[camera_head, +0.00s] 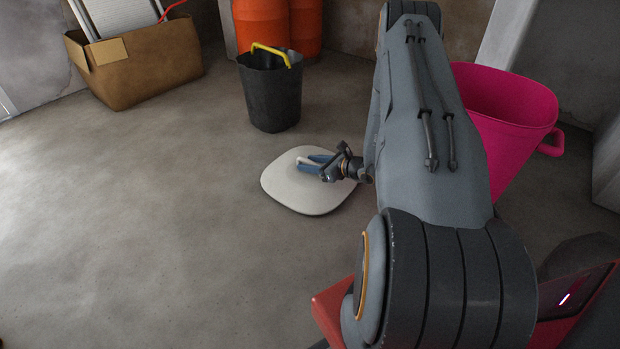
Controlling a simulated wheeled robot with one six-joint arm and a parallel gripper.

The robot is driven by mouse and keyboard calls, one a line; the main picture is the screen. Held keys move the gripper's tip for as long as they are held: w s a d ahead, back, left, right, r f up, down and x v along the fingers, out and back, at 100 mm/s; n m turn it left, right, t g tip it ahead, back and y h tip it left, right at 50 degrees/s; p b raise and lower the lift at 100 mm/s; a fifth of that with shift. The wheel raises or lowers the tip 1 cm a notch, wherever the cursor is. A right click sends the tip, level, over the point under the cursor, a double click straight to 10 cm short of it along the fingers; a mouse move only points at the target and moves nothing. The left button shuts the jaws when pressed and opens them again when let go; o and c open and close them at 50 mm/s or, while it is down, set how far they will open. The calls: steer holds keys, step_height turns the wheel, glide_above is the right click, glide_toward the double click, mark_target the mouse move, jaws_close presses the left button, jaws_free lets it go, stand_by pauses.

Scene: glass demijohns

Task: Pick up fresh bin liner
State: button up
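My gripper (306,163) reaches in from the right over a white, rounded-square flat-topped thing (305,195). Its two blue fingers point left and stand apart, with a pale gap between them. I see nothing clearly held in them. I cannot tell whether the fingers touch the white surface or hover above it. I cannot make out a bin liner for certain; whether the white thing is one is unclear. My arm covers much of the right side and hides part of a pink bin (510,115).
A black bucket (270,95) with a yellow handle stands behind the white thing. Orange containers (262,25) stand at the back. A cardboard box (145,65) with white panels sits at the back left. The floor at left and front is clear.

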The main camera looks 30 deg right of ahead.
steer(key=shift+r, duration=0.1)
jaws_close()
